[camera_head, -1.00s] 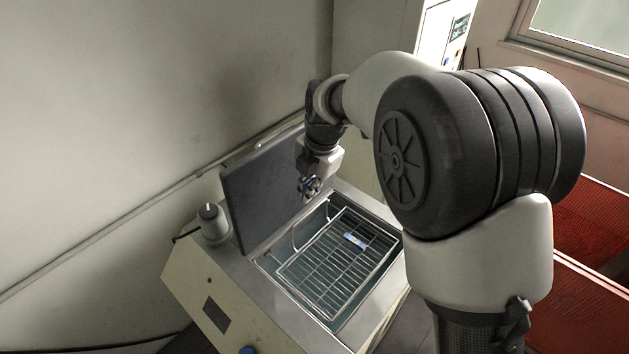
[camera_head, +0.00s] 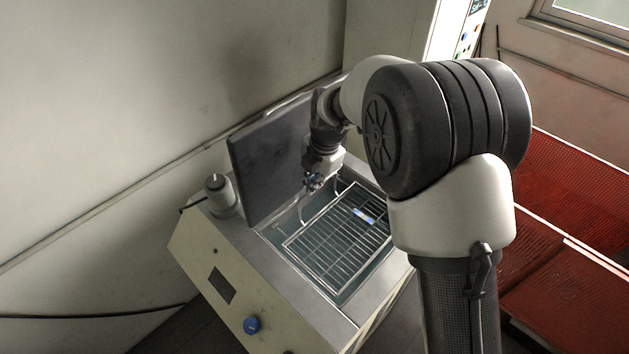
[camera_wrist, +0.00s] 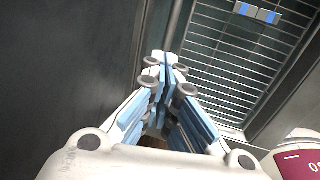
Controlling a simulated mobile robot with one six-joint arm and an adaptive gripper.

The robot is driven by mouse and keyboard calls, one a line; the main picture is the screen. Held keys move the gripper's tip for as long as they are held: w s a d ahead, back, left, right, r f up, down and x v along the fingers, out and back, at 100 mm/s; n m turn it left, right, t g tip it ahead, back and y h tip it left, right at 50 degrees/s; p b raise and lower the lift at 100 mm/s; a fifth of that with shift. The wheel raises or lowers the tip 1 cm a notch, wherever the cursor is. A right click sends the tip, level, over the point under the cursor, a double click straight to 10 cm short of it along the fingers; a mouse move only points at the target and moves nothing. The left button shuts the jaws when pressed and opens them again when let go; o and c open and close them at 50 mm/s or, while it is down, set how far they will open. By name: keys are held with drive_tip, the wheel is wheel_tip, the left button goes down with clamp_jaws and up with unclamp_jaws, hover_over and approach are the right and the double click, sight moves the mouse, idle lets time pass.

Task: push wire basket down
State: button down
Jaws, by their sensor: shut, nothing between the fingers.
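The wire basket (camera_head: 335,250) sits in the open tank of a pale bench machine, and it also shows in the wrist view (camera_wrist: 228,62). A small blue and white piece (camera_head: 364,216) lies on its wires, also seen in the wrist view (camera_wrist: 256,13). My gripper (camera_head: 313,183) is above the back left edge of the tank, beside the raised lid. I cannot tell whether the fingertips touch the basket.
The dark raised lid (camera_head: 270,160) stands close to the left of my gripper. A grey knobbed cylinder (camera_head: 220,195) stands on the machine's left corner. A blue knob (camera_head: 252,325) is on its front. Red mesh crates (camera_head: 570,200) stand at right, behind my arm.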

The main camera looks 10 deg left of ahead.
drive_tip(key=s+d+b+x, duration=0.1)
drive_tip(key=b+x, duration=0.5)
drive_tip(key=x, duration=0.4)
drive_tip(key=shift+s+d+f+b, duration=0.15)
drive_tip(key=shift+d+f+b, duration=0.25)
drive_tip(key=shift+d+f, duration=0.1)
